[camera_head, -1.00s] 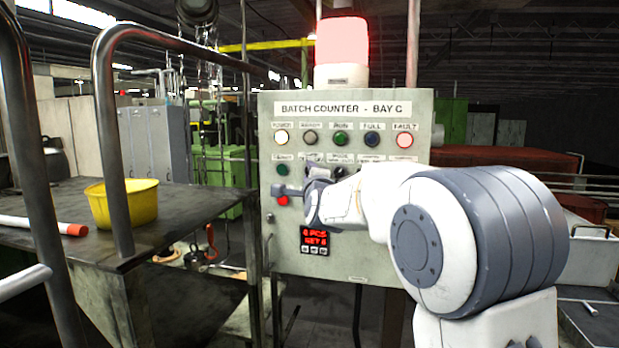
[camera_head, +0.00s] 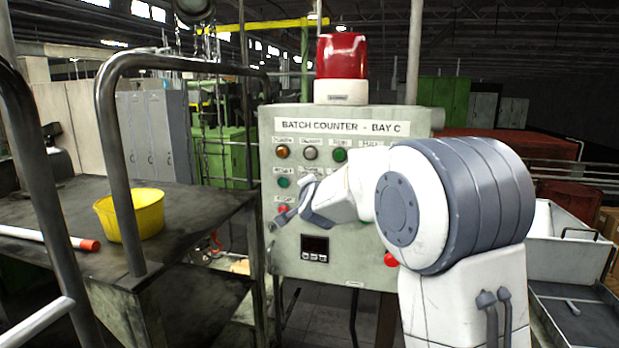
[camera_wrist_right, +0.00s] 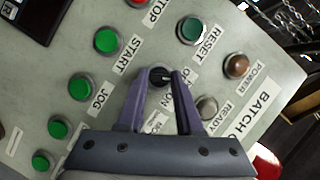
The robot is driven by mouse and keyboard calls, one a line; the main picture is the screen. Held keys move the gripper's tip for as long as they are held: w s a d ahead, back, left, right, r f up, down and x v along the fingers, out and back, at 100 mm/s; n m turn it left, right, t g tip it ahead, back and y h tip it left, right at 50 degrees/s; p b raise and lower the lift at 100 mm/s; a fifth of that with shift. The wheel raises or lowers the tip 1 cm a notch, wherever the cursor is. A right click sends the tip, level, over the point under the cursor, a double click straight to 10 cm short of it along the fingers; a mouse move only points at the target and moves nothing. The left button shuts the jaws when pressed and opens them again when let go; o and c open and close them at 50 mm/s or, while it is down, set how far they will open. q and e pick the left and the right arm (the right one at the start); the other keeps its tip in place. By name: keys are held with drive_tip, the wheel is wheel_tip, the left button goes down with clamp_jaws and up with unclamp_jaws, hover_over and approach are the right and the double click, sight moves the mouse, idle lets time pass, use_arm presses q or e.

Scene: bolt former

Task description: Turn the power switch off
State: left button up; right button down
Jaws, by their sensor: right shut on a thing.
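The grey control panel (camera_head: 350,270) reads "BATCH COUNTER - BAY C". Its power lamp (camera_head: 283,152) is a dull orange and looks unlit. The small display (camera_head: 315,248) is dark. My right gripper (camera_wrist_right: 160,78) has its two fingers closed about a small dark switch knob (camera_wrist_right: 159,73) on the panel, by a partly hidden label where "ON" shows. In the head view my right gripper (camera_head: 288,217) is in front of the panel's left part, and my right arm hides much of the panel. My left gripper is out of view.
A green reset button (camera_wrist_right: 191,30) and a green start button (camera_wrist_right: 107,40) sit near the gripper. A red beacon (camera_head: 341,62) tops the panel, unlit. A table with a yellow bowl (camera_head: 133,216) and metal rails (camera_head: 117,150) stand at left. Grey trays (camera_head: 570,245) lie at right.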

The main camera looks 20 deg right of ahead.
idle(0.3)
drive_tip(key=c, duration=0.6)
unclamp_jaws()
drive_tip(key=shift+o, duration=0.2)
drive_tip(key=b+v, duration=0.2)
drive_tip(key=v, duration=0.8)
drive_tip(key=shift+s, duration=0.2)
drive_tip(key=shift+a, duration=0.1)
